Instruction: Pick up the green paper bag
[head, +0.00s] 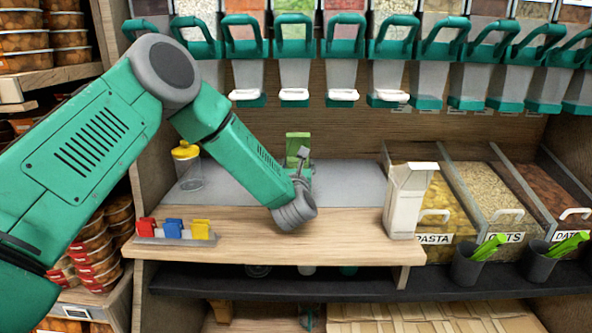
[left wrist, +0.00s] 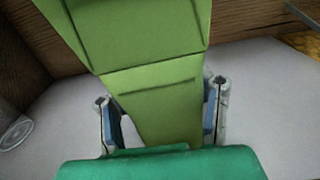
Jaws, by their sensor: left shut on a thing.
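The green paper bag (head: 298,144) is upright at the back of the counter in the head view, partly hidden behind my left gripper (head: 303,160). In the left wrist view the bag (left wrist: 150,90) fills the middle, between the two fingers of my left gripper (left wrist: 163,115). The fingers are shut on the bag, one on each side. Whether the bag's bottom touches the grey surface is hidden. My right gripper is not in view.
A yellow-lidded jar (head: 187,168) stands left on the grey mat (head: 345,185). Coloured clips (head: 174,229) sit at the wooden counter's front left. A white carton (head: 408,200) stands right, beside bulk bins (head: 497,195). Dispensers (head: 295,75) hang above.

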